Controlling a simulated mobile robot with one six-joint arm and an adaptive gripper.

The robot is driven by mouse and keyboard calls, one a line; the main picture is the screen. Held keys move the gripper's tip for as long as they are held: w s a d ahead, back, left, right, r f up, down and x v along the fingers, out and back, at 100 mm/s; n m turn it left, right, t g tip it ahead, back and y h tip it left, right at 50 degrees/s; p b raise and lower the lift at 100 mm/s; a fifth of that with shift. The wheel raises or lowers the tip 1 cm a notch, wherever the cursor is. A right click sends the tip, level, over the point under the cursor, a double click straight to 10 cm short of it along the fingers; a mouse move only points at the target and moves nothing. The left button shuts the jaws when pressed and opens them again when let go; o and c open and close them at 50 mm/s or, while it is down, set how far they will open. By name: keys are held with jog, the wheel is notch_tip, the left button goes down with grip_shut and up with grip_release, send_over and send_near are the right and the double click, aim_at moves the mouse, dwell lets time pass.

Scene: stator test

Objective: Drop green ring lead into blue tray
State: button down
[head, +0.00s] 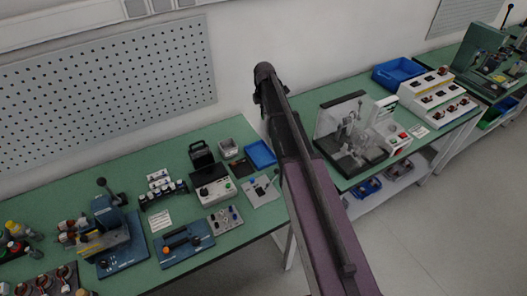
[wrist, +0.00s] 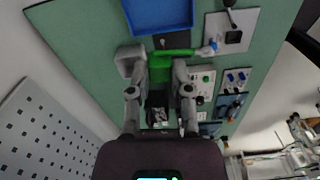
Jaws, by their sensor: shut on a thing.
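The green ring lead (wrist: 160,73) is between the fingers of my gripper (wrist: 158,66) in the wrist view. My gripper is shut on it. A green bar-like part extends right, near a pale and blue piece (wrist: 211,48); I cannot tell if they are joined. The blue tray (wrist: 158,31) lies just beyond the fingertips at the top of the wrist view, partly cut off. In the head view a blue tray (head: 260,154) sits on the green bench, left of my arm. My gripper and the lead cannot be made out there.
A grey bin (head: 228,148) stands left of the tray, and a white plate (head: 262,191) lies in front of it. A control box (head: 213,190) and other devices crowd the bench (head: 190,246). Another blue tray (head: 398,73) is on the right bench. A perforated panel (head: 110,85) is on the wall.

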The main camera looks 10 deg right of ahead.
jog(key=shift+a, duration=0.15)
dwell(0.3)
jog(key=b, duration=1.5)
send_over(264, 156)
notch_tip(264, 156, down, 15)
jog(key=shift+r+n, duration=0.2)
jog(key=shift+n, duration=0.1)
jog(key=shift+f, duration=0.1)
notch_tip(264, 156, down, 6)
jog(key=b, duration=0.5)
jog(key=shift+b, duration=0.3)
jog(key=shift+c, duration=2.3)
grip_release()
